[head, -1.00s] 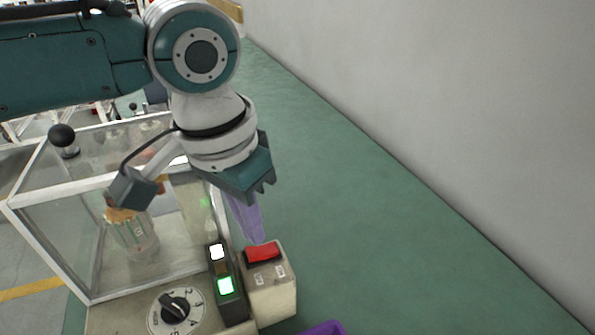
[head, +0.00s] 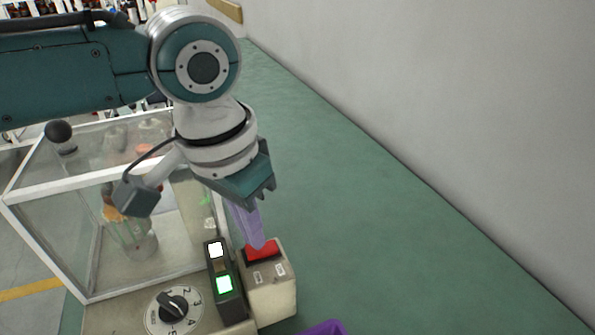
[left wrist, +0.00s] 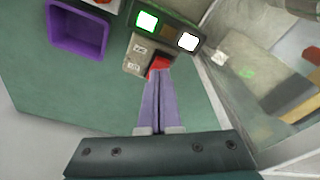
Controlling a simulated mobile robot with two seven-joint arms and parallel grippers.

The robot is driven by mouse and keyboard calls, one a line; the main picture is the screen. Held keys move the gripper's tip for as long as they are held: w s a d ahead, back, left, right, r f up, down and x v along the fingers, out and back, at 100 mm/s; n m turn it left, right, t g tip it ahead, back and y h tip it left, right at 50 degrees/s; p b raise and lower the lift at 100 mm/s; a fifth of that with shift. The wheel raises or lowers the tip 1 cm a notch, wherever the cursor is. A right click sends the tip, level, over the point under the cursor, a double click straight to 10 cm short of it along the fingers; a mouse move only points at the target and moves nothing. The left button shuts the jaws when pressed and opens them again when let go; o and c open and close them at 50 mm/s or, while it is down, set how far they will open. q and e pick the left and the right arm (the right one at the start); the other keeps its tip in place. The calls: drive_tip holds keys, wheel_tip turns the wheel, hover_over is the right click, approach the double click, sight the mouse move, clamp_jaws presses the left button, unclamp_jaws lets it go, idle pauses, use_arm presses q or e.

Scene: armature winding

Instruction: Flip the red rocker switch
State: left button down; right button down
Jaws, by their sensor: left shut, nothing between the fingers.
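The red rocker switch (head: 262,250) sits on top of a beige box at the front of the machine, with small labels in front of it. My left gripper (head: 258,243) is shut and empty, its purple fingers pointing down with the tips at the switch's back part. In the left wrist view the closed fingers (left wrist: 157,75) reach the red switch (left wrist: 161,64) and hide part of it. The tips look to be touching it or very close; I cannot tell which. My right gripper is not in view.
A dark panel with a white and a green light (head: 225,284) stands just left of the switch box. A rotary dial (head: 173,310) and a clear-walled enclosure (head: 60,240) lie further left. A purple bin (left wrist: 78,30) is nearby.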

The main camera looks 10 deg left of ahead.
use_arm(q)
drive_tip(key=shift+f, duration=0.55)
drive_tip(key=shift+r, duration=0.1)
wheel_tip(320, 180, up, 7)
drive_tip(key=p, duration=0.7)
drive_tip(key=shift+p, duration=0.4)
